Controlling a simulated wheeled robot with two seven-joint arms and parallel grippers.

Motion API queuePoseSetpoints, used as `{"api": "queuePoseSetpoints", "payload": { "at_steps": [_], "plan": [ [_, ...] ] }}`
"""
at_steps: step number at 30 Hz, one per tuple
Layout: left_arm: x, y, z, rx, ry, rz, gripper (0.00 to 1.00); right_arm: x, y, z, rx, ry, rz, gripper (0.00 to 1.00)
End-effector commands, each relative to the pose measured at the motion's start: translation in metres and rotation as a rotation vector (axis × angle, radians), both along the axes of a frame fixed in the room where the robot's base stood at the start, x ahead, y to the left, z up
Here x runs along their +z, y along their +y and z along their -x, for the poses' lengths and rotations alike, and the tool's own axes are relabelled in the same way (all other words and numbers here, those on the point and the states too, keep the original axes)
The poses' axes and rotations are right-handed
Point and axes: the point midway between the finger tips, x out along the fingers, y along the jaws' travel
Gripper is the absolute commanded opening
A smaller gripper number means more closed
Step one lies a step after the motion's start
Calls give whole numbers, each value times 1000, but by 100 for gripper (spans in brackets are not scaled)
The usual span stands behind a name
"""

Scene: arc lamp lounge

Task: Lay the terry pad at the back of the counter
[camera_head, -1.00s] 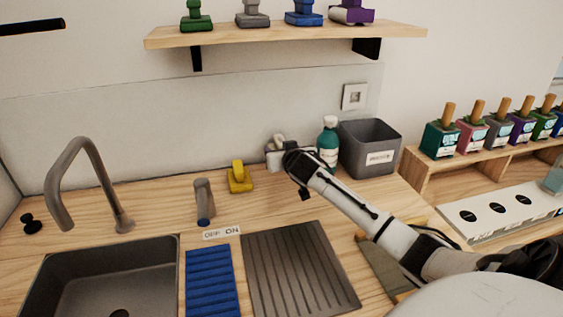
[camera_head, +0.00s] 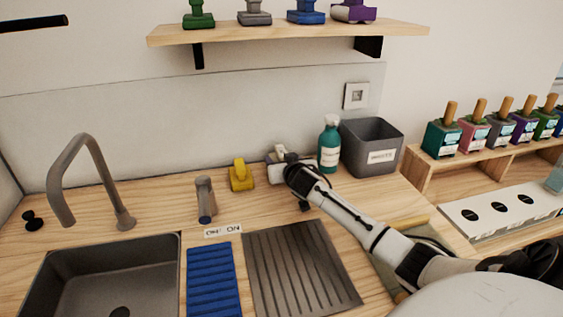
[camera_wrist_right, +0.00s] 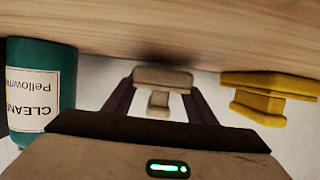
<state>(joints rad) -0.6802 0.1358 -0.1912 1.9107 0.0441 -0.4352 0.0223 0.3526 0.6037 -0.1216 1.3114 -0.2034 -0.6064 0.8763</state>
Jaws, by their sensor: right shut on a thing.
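A cream pad with a stubby handle, which I take to be the terry pad (camera_wrist_right: 162,78), is between the fingers of my right gripper (camera_wrist_right: 160,108) in the wrist view. The gripper is shut on its handle. In the head view the pad (camera_head: 277,172) is at the back of the wooden counter (camera_head: 150,200), partly hidden by my right gripper (camera_head: 291,172). Its base is at or just above the counter; I cannot tell whether it touches. My left gripper is not in view.
A yellow handled pad (camera_head: 241,174) stands left of the held pad. A green cleaner bottle (camera_head: 329,145) and a grey bin (camera_head: 371,148) stand to the right.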

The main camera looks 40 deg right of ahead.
Motion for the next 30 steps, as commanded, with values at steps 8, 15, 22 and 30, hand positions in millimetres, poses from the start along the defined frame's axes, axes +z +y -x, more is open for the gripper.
{"api": "queuePoseSetpoints", "payload": {
  "at_steps": [8, 15, 22, 30],
  "plan": [
    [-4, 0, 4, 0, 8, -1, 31, -15, 2, 3, 1, 22, -6, 70],
    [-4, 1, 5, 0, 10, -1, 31, -16, 4, 3, 3, 23, -8, 70],
    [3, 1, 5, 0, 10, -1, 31, -4, 8, 10, 4, 24, -9, 70],
    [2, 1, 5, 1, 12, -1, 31, 18, 27, 46, 4, 14, -6, 70]
  ]
}}
